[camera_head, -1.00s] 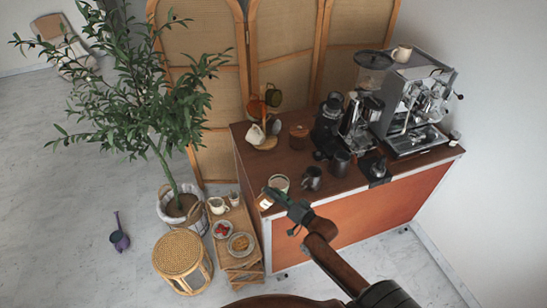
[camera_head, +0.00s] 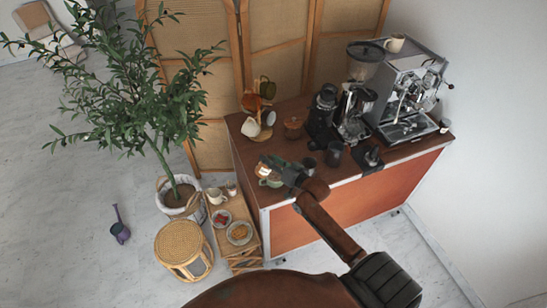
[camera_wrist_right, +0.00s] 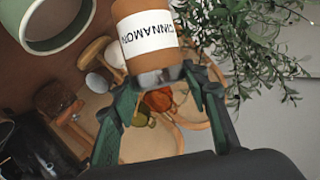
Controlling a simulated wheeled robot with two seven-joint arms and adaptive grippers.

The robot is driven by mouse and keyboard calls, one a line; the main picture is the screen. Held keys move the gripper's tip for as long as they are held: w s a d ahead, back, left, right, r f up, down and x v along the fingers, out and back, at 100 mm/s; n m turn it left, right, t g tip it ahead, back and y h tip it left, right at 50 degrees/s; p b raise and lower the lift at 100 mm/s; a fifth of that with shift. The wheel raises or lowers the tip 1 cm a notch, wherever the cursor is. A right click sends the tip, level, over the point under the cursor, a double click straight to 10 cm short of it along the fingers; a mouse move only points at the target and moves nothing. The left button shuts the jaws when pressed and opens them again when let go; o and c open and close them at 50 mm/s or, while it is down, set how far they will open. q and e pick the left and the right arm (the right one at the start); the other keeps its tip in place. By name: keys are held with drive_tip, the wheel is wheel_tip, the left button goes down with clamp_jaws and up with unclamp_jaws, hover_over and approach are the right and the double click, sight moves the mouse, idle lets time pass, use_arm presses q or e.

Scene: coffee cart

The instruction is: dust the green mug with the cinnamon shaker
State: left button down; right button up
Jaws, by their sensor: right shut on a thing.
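The cinnamon shaker (camera_wrist_right: 148,30), orange-brown with a white label, is held between the fingers of my right gripper (camera_wrist_right: 160,95), which is shut on it. In the head view the shaker (camera_head: 263,171) is small, at the end of my right gripper (camera_head: 278,170), over the counter's near left corner. The green mug (camera_head: 272,183) stands there, partly hidden by the gripper. In the right wrist view the mug's green wall and pale rim (camera_wrist_right: 60,45) show at upper left, beside and apart from the shaker. My left gripper is not in view.
The wooden counter (camera_head: 250,150) also holds a mug tree (camera_head: 265,105), dark pitchers (camera_head: 333,153), a grinder (camera_head: 355,115) and an espresso machine (camera_head: 410,95). A low wooden stand (camera_head: 245,215) with plates and a potted tree (camera_head: 175,190) are to the left.

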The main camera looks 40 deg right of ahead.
drive_tip(key=shift+w+a+r+n+g+h+p, duration=0.15)
drive_tip(key=shift+a+r+n+h+p, duration=0.1)
drive_tip(key=shift+a+r+n+p, duration=0.3)
drive_tip(key=shift+w+a+r+n+g+h+p, duration=0.15)
drive_tip(key=shift+a+r+n+h+p, duration=0.15)
drive_tip(key=shift+r, duration=0.4)
drive_tip(key=shift+w+a+r+n+g+h+p, duration=0.1)
drive_tip(key=shift+a+r+n+g+h+p, duration=0.2)
drive_tip(key=shift+a+r+n+h+p, duration=0.5)
drive_tip(key=shift+a+r+n, duration=0.45)
drive_tip(key=shift+r+n, duration=0.15)
drive_tip(key=shift+n, duration=0.05)
